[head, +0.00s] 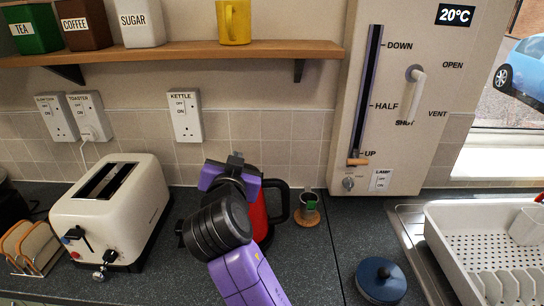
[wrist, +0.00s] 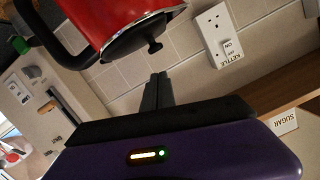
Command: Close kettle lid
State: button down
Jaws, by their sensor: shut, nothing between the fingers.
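The red kettle (head: 259,217) with a black handle (head: 281,200) stands on the dark worktop, mostly hidden behind my arm in the head view. In the wrist view the red kettle (wrist: 115,18) appears tipped over by the camera angle. Its dark lid (wrist: 125,42) with a small black knob (wrist: 155,47) shows at its top end; I cannot tell whether the lid is fully seated. My gripper (head: 236,160) is shut and empty, up at the kettle's top in the head view. Its fingertips (wrist: 157,80) are just apart from the knob in the wrist view.
A cream toaster (head: 112,205) stands to the left. A wooden shelf (head: 180,52) with canisters and a yellow mug (head: 234,22) hangs above. A blue round lid (head: 381,280) and a dish rack (head: 490,245) are further right.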

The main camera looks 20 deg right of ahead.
jog(key=shift+w+a+f+n+h+b, duration=0.25)
jog(key=shift+a+f+n, duration=0.3)
jog(key=shift+n, duration=0.3)
jog(key=shift+w+a+f+n+h+b, duration=0.15)
jog(key=shift+a+f+n+h+b, duration=0.15)
jog(key=shift+f+n, duration=0.45)
jog(key=shift+a, duration=0.1)
jog(key=shift+r, duration=0.1)
